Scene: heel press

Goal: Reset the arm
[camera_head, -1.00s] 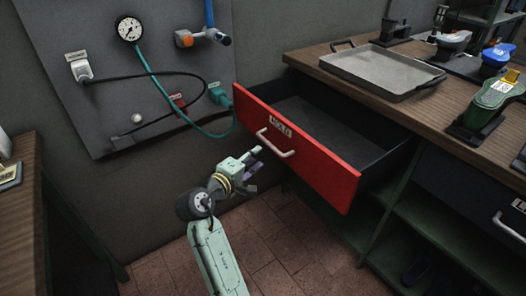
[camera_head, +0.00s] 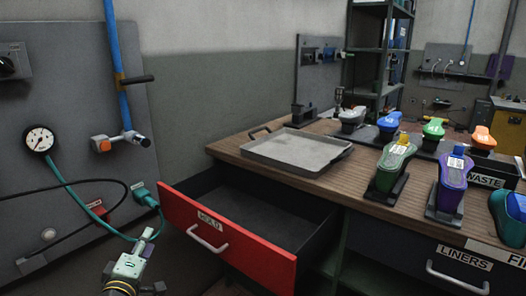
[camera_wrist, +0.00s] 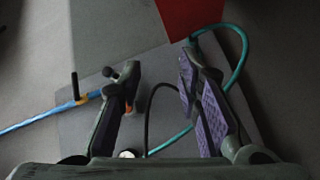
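My gripper (camera_head: 140,255) is at the lower left of the head view, in front of the wall panel and just left of the open red drawer. In the wrist view its two fingers (camera_wrist: 160,95) stand well apart with nothing between them. A red patch, apparently the drawer front, shows at the top of the wrist view (camera_wrist: 190,15), apart from the fingers. Most of my arm is below the head view.
A wall panel (camera_head: 70,110) carries a gauge (camera_head: 39,139), a teal hose and a blue pipe (camera_head: 117,70). The wooden bench (camera_head: 345,190) bears a grey tray (camera_head: 296,149) and several coloured shoe-shaped pieces. A drawer marked LINERS (camera_head: 440,262) is shut at lower right.

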